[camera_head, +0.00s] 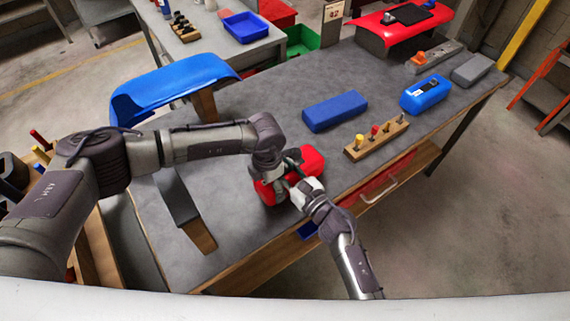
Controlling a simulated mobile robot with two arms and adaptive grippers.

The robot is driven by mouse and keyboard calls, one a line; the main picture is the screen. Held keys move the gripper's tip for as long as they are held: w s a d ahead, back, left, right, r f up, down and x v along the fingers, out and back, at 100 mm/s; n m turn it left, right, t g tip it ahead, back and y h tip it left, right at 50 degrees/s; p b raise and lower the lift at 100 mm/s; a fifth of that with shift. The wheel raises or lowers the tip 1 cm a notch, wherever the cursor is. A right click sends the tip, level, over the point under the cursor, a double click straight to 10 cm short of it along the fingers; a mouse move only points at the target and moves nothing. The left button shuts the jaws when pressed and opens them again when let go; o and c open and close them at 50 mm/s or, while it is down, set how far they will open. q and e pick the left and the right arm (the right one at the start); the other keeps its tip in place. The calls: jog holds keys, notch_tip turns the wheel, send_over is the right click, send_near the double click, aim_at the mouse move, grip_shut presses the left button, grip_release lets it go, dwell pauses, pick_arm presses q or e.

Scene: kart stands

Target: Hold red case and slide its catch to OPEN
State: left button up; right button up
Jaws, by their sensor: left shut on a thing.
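The red case (311,160) is on the grey workbench near its front edge, partly hidden by both of my grippers. My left gripper (272,180) comes in from the left and is shut on the red case at its near left part. My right gripper (296,182) reaches up from the front edge to the case's near right side, at or very close to it. Whether its fingers are open or shut is not clear. The catch and any OPEN marking cannot be made out behind the grippers.
A dark blue block (335,111), a wooden rack with several small tools (377,139) and a blue case (426,94) stand to the right on the bench. A blue curved panel (172,88) is at the back left. The bench middle is clear.

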jog(key=shift+d, duration=0.1)
jog(key=shift+v, duration=3.9)
pick_arm(q)
jog(key=o, duration=1.2)
jog(key=shift+c, duration=0.2)
jog(key=shift+r, duration=0.1)
